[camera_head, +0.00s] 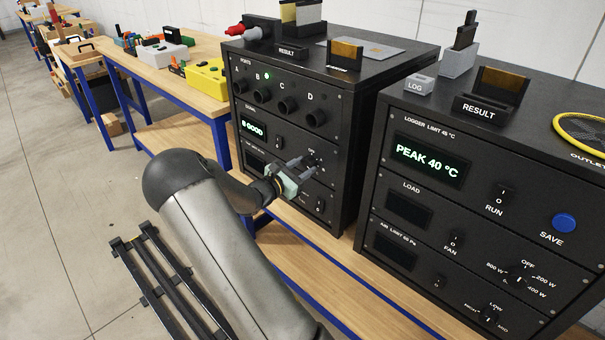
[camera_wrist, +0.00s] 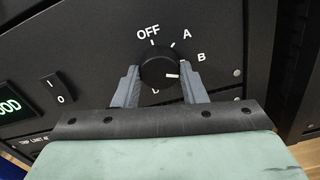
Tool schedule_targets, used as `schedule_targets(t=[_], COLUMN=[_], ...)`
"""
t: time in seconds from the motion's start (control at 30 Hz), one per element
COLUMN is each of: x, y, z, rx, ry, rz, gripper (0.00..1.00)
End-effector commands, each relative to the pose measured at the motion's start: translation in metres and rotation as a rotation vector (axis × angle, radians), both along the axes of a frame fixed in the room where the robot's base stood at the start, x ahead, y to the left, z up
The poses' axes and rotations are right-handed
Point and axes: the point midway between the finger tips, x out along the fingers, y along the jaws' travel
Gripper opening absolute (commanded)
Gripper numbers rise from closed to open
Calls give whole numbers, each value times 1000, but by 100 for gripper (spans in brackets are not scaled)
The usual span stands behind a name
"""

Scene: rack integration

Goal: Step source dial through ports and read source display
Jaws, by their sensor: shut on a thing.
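The source dial (camera_wrist: 158,66) is a round black knob with a white mark, on the left rack's black panel. Labels OFF, A, B and D show around it; any label behind the right finger is hidden. The mark points right and slightly down, below B, towards the right finger. My gripper (camera_wrist: 159,84) is shut on the dial, one finger on each side. In the head view my gripper (camera_head: 299,166) reaches the left rack from the front. The source display (camera_head: 253,130) reads "B GOOD" in green; the wrist view shows only its end, "OD" (camera_wrist: 10,105).
Ports A to D (camera_head: 275,95) sit above the display, with a green light near B. A rocker switch (camera_wrist: 58,88) is left of the dial. The logger rack (camera_head: 480,190) stands to the right, reading "PEAK 40 °C". Workbenches (camera_head: 200,82) stand at the back left.

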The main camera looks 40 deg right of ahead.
Motion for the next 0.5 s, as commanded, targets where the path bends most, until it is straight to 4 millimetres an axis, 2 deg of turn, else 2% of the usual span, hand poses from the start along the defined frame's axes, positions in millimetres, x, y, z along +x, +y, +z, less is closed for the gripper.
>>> schedule_targets(t=[0.03,0.5], x=[0,1], y=[0,1], z=[-7,-6], rx=[6,62], ry=[-43,-439], rz=[1,0], gripper=[15,15])
